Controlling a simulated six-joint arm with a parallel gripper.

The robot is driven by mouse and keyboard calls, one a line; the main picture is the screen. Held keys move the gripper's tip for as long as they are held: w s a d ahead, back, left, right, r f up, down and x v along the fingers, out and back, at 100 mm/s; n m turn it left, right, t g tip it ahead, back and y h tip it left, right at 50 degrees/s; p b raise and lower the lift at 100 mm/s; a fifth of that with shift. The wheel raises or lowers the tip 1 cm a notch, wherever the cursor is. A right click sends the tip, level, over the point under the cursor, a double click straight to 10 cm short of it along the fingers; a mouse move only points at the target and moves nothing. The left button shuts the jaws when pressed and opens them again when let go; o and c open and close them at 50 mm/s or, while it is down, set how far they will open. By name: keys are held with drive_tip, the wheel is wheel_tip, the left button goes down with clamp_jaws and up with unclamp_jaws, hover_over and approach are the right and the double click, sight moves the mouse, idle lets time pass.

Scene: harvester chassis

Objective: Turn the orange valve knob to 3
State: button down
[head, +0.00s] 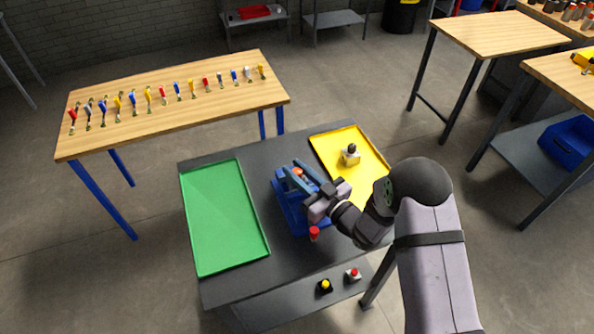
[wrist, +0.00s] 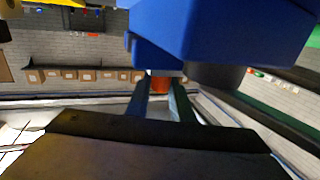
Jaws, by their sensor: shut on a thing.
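The orange valve knob (head: 298,171) sits on the blue fixture (head: 288,212) in the middle of the dark table. In the wrist view the orange knob (wrist: 161,84) shows between the two finger ends, just below the blue fixture body (wrist: 215,30). My gripper (head: 292,167) reaches in from the right in the head view, with its fingers shut on the knob. In the wrist view my gripper (wrist: 160,90) hides part of the knob. No dial numbers are legible, so the knob's setting cannot be read.
A green tray (head: 222,255) lies left of the fixture, and a yellow tray (head: 330,168) lies right, holding a small metal part with a black knob (head: 351,154). A red knob (head: 314,233) stands in front of the fixture. Yellow (head: 325,286) and red (head: 353,274) buttons sit near the front.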

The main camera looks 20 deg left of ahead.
sight(297, 171)
drive_tip(key=shift+m+t+h, duration=0.6)
drive_tip(key=shift+m+t, duration=0.2)
drive_tip(key=shift+t, duration=0.2)
drive_tip(key=c, duration=1.5)
unclamp_jaws()
drive_tip(key=shift+c, duration=0.2)
drive_tip(key=shift+r+b, duration=1.1)
drive_tip(key=shift+r, duration=3.9)
